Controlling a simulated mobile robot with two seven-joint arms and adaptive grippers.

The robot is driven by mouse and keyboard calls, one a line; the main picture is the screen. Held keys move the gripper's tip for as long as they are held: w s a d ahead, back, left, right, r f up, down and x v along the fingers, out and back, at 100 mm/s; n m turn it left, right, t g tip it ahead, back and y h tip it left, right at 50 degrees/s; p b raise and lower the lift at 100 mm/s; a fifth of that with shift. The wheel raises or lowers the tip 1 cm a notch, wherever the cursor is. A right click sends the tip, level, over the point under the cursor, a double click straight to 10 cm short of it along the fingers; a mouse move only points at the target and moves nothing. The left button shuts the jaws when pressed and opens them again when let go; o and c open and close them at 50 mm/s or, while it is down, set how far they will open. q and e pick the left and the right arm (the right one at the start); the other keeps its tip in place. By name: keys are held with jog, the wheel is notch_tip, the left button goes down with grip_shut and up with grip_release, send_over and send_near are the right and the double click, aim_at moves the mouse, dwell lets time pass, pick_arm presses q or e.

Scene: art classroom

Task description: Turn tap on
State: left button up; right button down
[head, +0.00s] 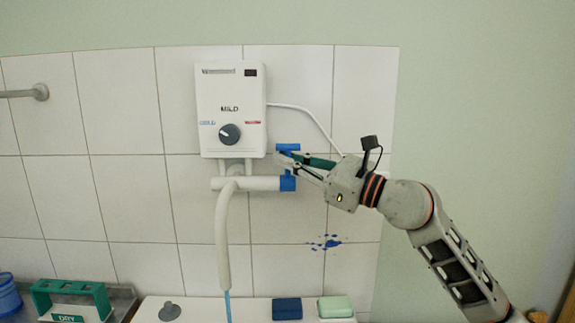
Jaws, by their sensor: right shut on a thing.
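A white wall heater (231,110) with a grey dial (230,134) hangs on the tiles. Below it is a white pipe tap (250,184) with a long downward spout (222,240) and a blue collar (288,184) at its right end. A blue tap handle (287,147) stands above the collar. My right gripper (284,156) reaches in from the right and is shut on the blue handle, its fingers partly covering it. A thin light-blue streak (228,306), looking like water, runs down below the spout's end. My left gripper is out of view.
A blue sponge (286,309) and a green soap block (335,307) sit on the white ledge at the bottom. A green rack (71,295) labelled DRY stands at lower left. Blue paint spots (326,242) mark the tiles. A white cable (308,115) passes behind the gripper.

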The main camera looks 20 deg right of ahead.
jog(key=c, duration=2.2)
grip_release()
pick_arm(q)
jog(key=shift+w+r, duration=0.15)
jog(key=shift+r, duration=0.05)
pick_arm(e)
jog(key=shift+o, duration=0.2)
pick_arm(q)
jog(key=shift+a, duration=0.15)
pick_arm(e)
jog(key=shift+d, duration=0.1)
jog(key=v, duration=1.2)
